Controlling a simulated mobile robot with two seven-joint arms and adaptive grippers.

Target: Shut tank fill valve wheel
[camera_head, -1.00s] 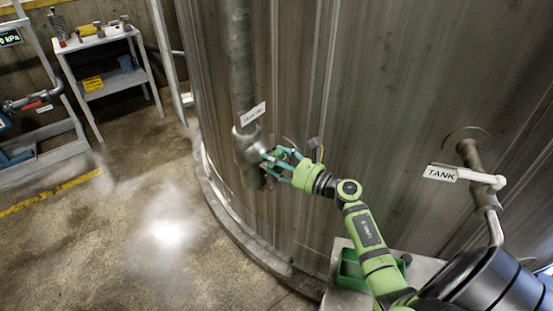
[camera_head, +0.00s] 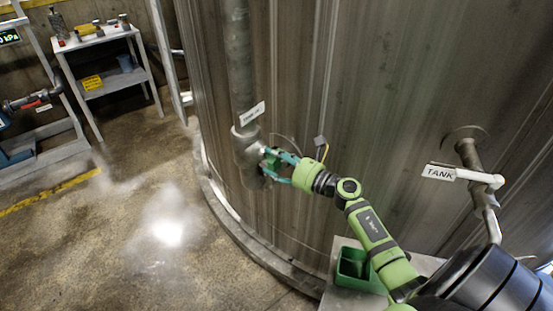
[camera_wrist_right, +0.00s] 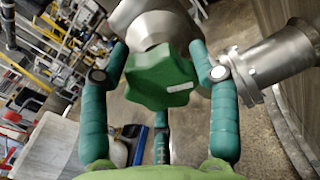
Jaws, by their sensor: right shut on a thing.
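The fill valve wheel is a green lobed knob (camera_wrist_right: 160,80) with a small white mark, on a grey metal valve body (camera_head: 247,150) at the foot of a vertical pipe beside the tank. My right gripper (camera_head: 279,166) reaches the valve from the right, and its teal fingers are shut around the knob. The right wrist view shows the fingers on both sides of the knob, with a third finger below. In the head view the fingers hide most of the knob. My left gripper is not in view.
The large metal tank wall (camera_head: 350,100) stands right behind the valve. A white-handled lever with a TANK tag (camera_head: 440,173) sticks out at the right. A green bin (camera_head: 353,268) stands below my arm. A shelf cart (camera_head: 105,75) is at the back left; the floor between is clear.

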